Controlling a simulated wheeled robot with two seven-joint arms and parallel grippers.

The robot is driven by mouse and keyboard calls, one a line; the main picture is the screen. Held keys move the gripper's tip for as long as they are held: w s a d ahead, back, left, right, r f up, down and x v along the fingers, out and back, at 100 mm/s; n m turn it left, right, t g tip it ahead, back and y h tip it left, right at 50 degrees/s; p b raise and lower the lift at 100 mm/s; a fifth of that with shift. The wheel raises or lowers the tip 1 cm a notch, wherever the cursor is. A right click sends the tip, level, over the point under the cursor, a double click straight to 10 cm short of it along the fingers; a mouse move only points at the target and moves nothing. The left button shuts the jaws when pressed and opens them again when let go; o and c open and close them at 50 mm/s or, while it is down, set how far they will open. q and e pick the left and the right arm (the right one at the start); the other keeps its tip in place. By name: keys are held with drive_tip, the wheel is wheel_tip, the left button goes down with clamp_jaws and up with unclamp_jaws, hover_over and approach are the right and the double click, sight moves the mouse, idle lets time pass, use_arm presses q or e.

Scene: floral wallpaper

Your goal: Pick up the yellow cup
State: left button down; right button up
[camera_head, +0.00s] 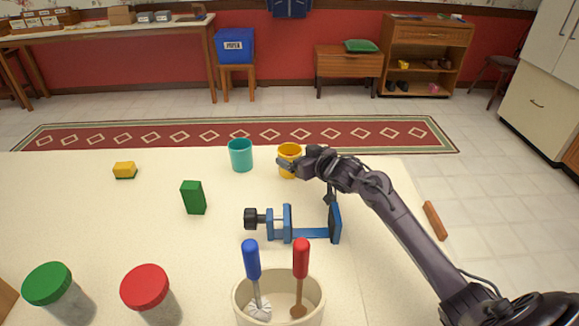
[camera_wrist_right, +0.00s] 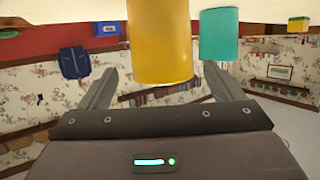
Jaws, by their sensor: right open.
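The yellow cup (camera_head: 289,173) stands upright near the far edge of the cream table. My right gripper (camera_head: 286,162) is at the cup, with a finger crossing in front of its side in the head view. In the right wrist view, the yellow cup (camera_wrist_right: 160,45) appears between the two spread fingers of my right gripper (camera_wrist_right: 160,78). Gaps show on both sides, and the gripper is open. The cup's far side is hidden. My left gripper is in neither view.
A teal cup (camera_head: 240,156) stands just left of the yellow cup. A green block (camera_head: 193,198), a yellow sponge (camera_head: 124,169), two lidded jars and a utensil crock (camera_head: 278,306) are also on the table.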

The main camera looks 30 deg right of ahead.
sight(284, 150)
drive_tip(key=x, duration=0.6)
drive_tip(key=shift+a+r, duration=0.15)
drive_tip(key=shift+a, duration=0.05)
drive_tip(key=shift+s, duration=0.1)
drive_tip(key=c, duration=1.1)
